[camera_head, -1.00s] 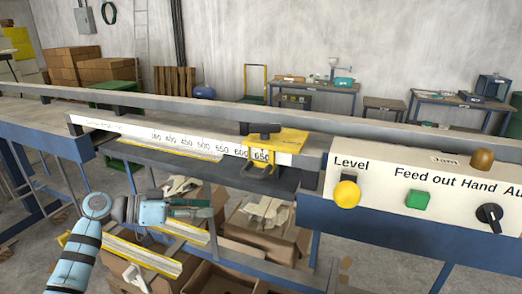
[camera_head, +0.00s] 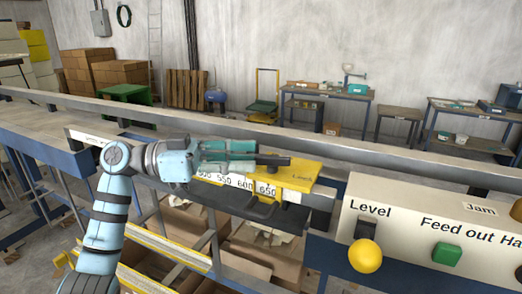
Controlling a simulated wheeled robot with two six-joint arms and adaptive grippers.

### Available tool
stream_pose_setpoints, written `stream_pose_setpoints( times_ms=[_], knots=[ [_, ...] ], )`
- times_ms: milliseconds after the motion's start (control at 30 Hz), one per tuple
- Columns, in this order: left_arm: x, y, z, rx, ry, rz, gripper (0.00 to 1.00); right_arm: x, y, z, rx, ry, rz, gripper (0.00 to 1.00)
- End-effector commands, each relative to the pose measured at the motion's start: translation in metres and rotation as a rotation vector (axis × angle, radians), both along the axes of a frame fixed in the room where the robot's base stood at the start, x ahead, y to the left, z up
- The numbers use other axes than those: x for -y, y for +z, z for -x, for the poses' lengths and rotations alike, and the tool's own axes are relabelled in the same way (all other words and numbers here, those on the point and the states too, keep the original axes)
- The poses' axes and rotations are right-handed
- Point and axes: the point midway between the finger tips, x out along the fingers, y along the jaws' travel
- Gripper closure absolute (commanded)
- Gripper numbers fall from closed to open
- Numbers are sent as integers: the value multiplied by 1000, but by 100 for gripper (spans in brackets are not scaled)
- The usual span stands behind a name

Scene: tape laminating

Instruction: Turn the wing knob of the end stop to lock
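The yellow end stop (camera_head: 301,173) sits on the scale rail near its 650 mark, left of the control panel. Its dark wing knob (camera_head: 274,160) is on top, partly hidden by my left gripper. My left gripper (camera_head: 257,157) reaches in from the left, level with the knob, its teal fingers pointing right. The fingers look apart, with the knob's left end at or just beyond their tips. I cannot tell whether they touch it. My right gripper is not in view.
The control panel (camera_head: 400,268) with a yellow Level knob (camera_head: 365,255) and green button (camera_head: 447,253) stands at the right. A long grey rail (camera_head: 400,158) runs behind the end stop. Open cardboard boxes (camera_head: 262,262) lie below.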

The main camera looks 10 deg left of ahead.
Motion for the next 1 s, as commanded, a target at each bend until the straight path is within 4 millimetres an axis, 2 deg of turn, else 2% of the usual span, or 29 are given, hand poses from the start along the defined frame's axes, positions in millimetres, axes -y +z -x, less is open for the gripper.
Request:
stream_pose_setpoints(
  times_ms=[33,100,267,400,567,767,1000],
  knots=[
    [13,2,1,-3,-19,4,68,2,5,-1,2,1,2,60],
    [24,0,-3,-6,-21,2,68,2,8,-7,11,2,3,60],
    [41,-2,-6,-6,-18,-3,68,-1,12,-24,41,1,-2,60],
    [45,-3,-7,-5,-14,-5,68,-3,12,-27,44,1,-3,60],
    [38,-3,-6,-5,-11,-1,66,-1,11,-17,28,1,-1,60],
    [35,-3,-6,-5,-10,0,98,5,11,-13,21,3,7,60],
    [35,-4,-6,-8,-10,-2,98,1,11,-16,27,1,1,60]
  ],
)
